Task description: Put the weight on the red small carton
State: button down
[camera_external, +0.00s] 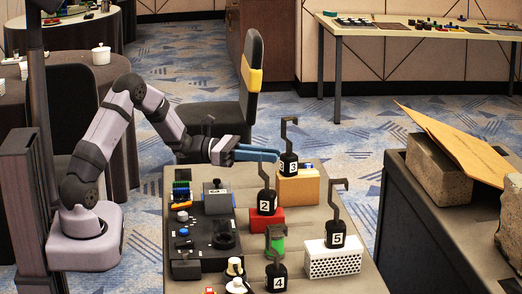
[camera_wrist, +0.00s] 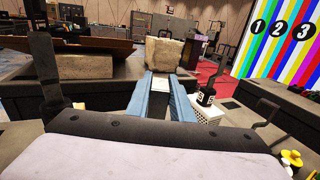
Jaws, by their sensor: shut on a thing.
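My gripper (camera_external: 270,155) reaches in from the left with blue fingers over the table. It is shut on the hook of the black weight marked 2 (camera_external: 267,203), which hangs upright below the fingers. The weight's base is at the top of the red small carton (camera_external: 268,222); I cannot tell whether it touches. The weight and red carton are hidden there behind my gripper's body.
Weight 3 (camera_external: 289,165) stands on a tan carton (camera_external: 299,190) just behind the fingertips. Weight 5 (camera_external: 335,238) stands on a white perforated box (camera_external: 333,262). Weight 4 (camera_external: 276,278) is at the front, near a green object (camera_external: 276,243). A black control panel (camera_external: 206,243) lies left.

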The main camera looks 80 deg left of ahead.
jog(key=c, duration=1.6)
grip_release()
jog(key=shift+o, duration=0.2)
jog(key=shift+r, duration=0.1)
jog(key=shift+s+a, duration=0.1)
jog(key=shift+s, duration=0.1)
jog(key=b+v, duration=0.1)
jog(key=v, duration=1)
jog(key=shift+s, duration=0.3)
jog(key=shift+a, duration=0.1)
